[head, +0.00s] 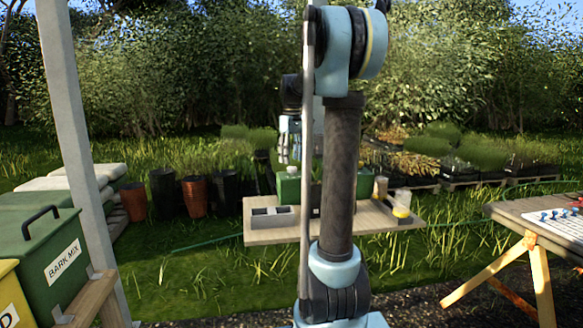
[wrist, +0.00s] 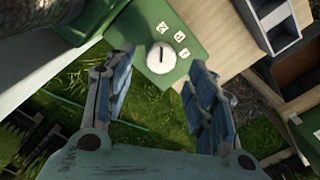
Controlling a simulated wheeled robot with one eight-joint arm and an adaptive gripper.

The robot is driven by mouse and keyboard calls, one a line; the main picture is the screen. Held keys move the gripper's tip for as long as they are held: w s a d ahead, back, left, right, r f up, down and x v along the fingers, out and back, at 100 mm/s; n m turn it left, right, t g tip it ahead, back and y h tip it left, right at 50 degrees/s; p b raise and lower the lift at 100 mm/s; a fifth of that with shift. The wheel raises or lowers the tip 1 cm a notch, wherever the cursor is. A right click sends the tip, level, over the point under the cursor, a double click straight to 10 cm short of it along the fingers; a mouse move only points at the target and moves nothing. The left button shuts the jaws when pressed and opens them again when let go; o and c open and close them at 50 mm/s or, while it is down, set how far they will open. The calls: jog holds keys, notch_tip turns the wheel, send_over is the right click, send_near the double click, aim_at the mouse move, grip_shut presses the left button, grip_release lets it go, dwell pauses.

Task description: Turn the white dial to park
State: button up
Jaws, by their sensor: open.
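The white dial (wrist: 161,60) is a round knob on top of a green box (wrist: 196,38). A short dark line on it runs nearly straight up in the wrist view. Three small white letter tiles (wrist: 180,36) sit around its upper right side; their letters are too small to read surely. My gripper (wrist: 159,72) is open and empty, its blue fingers on either side of the dial in the picture, seemingly above it and apart. In the head view my gripper (head: 290,135) hangs over the green box (head: 288,190), partly hidden by my arm.
The box stands on a wooden bench (head: 262,236). A grey divided tray (head: 272,218) stands at its left end. A container with yellow contents (head: 402,205) stands at the right end. A table (head: 530,209) with a white board is farther right; a bark mix bin (head: 50,255) is left.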

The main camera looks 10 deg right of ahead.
aim_at(292, 167)
jog(key=shift+f, duration=1.95)
jog(key=c, duration=1.1)
